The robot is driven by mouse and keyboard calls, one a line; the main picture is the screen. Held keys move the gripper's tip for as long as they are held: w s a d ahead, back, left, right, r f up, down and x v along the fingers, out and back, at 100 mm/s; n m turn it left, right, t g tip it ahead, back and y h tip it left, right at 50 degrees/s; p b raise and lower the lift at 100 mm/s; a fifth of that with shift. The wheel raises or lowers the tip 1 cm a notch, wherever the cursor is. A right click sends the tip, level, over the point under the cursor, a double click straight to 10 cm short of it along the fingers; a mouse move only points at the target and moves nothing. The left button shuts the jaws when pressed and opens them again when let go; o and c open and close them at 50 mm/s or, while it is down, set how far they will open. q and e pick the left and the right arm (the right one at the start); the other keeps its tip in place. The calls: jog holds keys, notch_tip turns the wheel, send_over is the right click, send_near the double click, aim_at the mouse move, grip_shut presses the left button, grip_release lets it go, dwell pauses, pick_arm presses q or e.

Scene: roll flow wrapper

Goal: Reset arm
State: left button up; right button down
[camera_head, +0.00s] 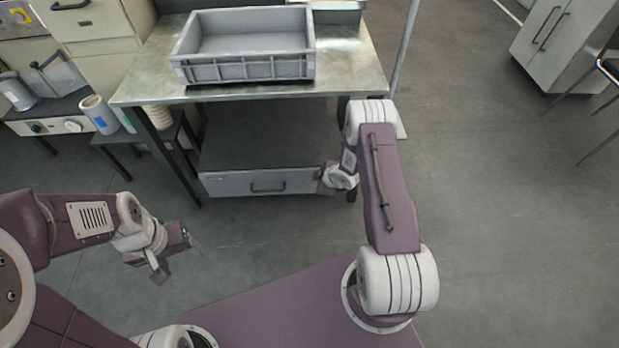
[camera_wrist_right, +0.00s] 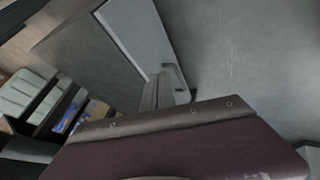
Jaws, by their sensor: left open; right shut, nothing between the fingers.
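My left gripper (camera_head: 178,258) is at the lower left of the head view, open and empty over the floor in front of my base. My right arm reaches forward and bends back at its elbow. My right gripper (camera_head: 325,180) is shut and empty, pointing left in front of the drawer under the steel table. In the right wrist view my purple gripper body fills the bottom, with the shut fingers (camera_wrist_right: 166,92) above it. I cannot tell the exact gap between the right gripper and the drawer.
A grey empty crate (camera_head: 250,68) stands on the steel table (camera_head: 350,78). Below is a drawer cabinet (camera_head: 230,184) with a handle. Rolls (camera_head: 100,115) stand on a bench at the left. A cabinet (camera_head: 570,45) and chair (camera_head: 607,65) are at the right.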

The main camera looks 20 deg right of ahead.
jog(key=shift+s+d+r, duration=0.1)
jog(key=shift+s+r, duration=0.1)
jog(key=shift+r, duration=0.05)
jog(key=w+a+r+n+t, duration=0.15)
jog(key=w+r, duration=0.25)
jog(key=r, duration=0.5)
jog(key=w+a+r+t, duration=0.1)
jog(key=w+a+r, duration=0.25)
jog(key=r, duration=0.65)
jog(key=s+r+m+g+h, duration=0.2)
jog(key=s+r+m, duration=0.5)
jog(key=s+r, duration=0.4)
jog(key=s+a+f+m+g, duration=0.1)
jog(key=s+f+m+g, duration=0.25)
jog(key=s, duration=0.55)
jog(key=s+f+m+g, duration=0.2)
jog(key=s+f+m, duration=0.15)
jog(key=s, duration=0.55)
notch_tip(320, 180, up, 32)
jog(key=p, duration=3.1)
jog(key=shift+s+r+m+g+p, duration=0.15)
jog(key=shift+s+m+g+p, duration=0.2)
jog(key=shift+m+g+p, duration=0.1)
